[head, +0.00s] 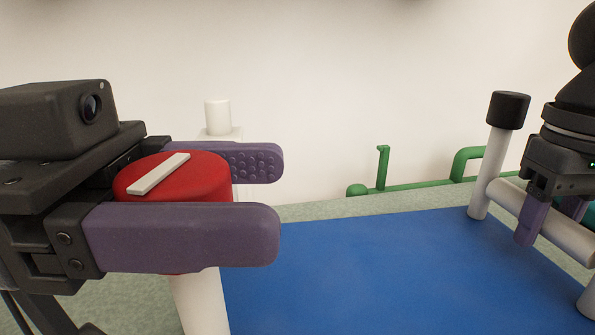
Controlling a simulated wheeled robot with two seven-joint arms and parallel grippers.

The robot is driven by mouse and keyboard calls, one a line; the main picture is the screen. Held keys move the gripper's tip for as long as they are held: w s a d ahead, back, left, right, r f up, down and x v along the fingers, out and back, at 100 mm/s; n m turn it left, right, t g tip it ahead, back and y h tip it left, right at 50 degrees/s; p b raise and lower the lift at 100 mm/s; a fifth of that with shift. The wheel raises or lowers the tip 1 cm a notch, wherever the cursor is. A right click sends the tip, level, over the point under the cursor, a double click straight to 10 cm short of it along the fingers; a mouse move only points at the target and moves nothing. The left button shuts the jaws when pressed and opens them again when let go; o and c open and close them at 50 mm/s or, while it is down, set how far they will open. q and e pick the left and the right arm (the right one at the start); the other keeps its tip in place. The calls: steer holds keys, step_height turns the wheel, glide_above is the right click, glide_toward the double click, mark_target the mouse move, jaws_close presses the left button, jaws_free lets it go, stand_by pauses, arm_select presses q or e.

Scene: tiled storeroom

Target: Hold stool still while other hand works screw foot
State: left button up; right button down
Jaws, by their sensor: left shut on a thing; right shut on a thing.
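A stool shows with white legs upward, standing at the edges of a flat blue panel (370,265). The near left leg (198,303) is topped by a red round screw foot (207,170) with a white bar mark across its top. My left gripper (266,199) is shut on the red foot, one purple finger on each side. The far right leg (492,160) has a black cap (508,109). A white crossbar (545,228) runs from it towards the right edge. My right gripper (551,214) is shut on this crossbar, its fingers pointing down; its far finger is partly hidden.
Green pipes (410,186) run along the foot of the pale wall (340,80). A white cylinder (217,118) stands behind the red foot, partly hidden. A speckled grey-green surface (330,207) borders the blue panel. The space above the blue panel's middle is clear.

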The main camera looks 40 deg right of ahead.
arm_select(q)
steer(key=shift+a+r+m+g+y, duration=0.1)
steer(key=shift+m+g+y, duration=0.5)
steer(key=shift+g+y, duration=0.3)
stand_by(0.7)
steer(key=o, duration=1.3)
steer(key=shift+s, duration=0.1)
steer(key=v, duration=1.2)
steer(key=shift+m, duration=0.3)
